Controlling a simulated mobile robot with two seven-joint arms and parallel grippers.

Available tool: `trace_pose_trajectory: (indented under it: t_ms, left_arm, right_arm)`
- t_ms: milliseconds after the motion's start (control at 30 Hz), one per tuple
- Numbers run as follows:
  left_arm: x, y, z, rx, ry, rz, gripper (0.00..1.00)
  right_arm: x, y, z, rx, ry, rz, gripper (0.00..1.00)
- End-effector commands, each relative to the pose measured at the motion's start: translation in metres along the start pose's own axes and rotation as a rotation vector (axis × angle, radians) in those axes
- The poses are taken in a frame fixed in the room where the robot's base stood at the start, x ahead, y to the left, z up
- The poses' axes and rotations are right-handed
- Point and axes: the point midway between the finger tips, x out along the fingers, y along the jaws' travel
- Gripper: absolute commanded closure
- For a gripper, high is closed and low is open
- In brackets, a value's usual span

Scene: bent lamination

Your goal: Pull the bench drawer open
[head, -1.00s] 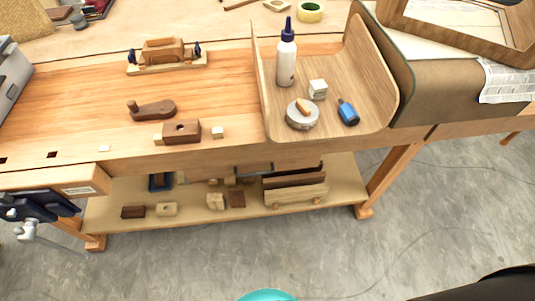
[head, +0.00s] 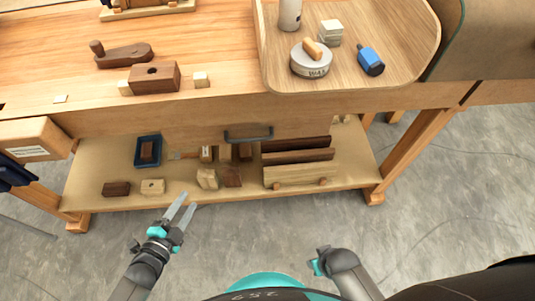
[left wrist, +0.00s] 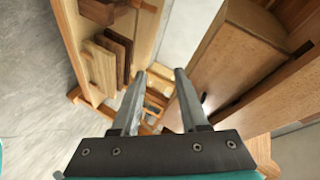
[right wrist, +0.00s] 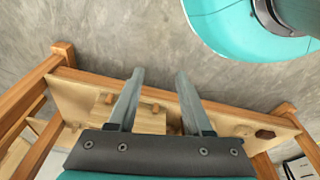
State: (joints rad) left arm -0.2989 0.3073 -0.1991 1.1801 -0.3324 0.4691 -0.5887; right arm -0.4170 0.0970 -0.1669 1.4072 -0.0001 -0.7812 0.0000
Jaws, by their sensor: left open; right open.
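The bench drawer (head: 205,133) is a wooden front under the bench top in the head view, and it looks closed. Its dark bar handle (head: 248,133) sits in the middle. My left gripper (head: 184,212) is open and empty, below and to the left of the handle, in front of the lower shelf. Its two fingers also show apart in the left wrist view (left wrist: 160,80). My right gripper is open and empty in the right wrist view (right wrist: 160,80), with the lower shelf beyond its fingers. In the head view the right arm is low at the bottom, away from the drawer.
The lower shelf (head: 225,192) holds several wood blocks and a blue tray (head: 148,150). The grey floor in front is clear.

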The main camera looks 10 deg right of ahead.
Motion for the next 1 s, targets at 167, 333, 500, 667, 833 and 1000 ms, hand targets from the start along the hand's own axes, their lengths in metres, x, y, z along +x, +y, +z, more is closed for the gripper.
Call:
trace_pose_trajectory:
  t_ms: [167,333,500,667,833,1000]
  left_arm:
    - [0.018,-0.022,-0.031,0.295,0.236,-0.161,0.56]
    - [0.015,-0.036,-0.064,0.517,0.410,-0.294,0.56]
    - [0.009,-0.042,-0.083,0.628,0.499,-0.366,0.56]
    - [0.013,-0.046,-0.091,0.650,0.517,-0.383,0.56]
    - [0.035,-0.051,-0.106,0.649,0.516,-0.385,0.56]
    - [0.066,-0.057,-0.127,0.647,0.515,-0.384,0.56]
  right_arm:
    - [0.015,0.001,-0.021,0.005,0.031,0.003,0.50]
    - [0.013,0.002,-0.035,0.008,0.050,0.005,0.50]
    - [0.008,0.002,-0.041,0.009,0.058,0.006,0.50]
    - [0.003,0.003,-0.044,0.010,0.063,0.007,0.50]
    - [-0.003,0.003,-0.050,0.010,0.077,0.007,0.50]
    - [-0.014,0.003,-0.058,0.011,0.097,0.008,0.50]
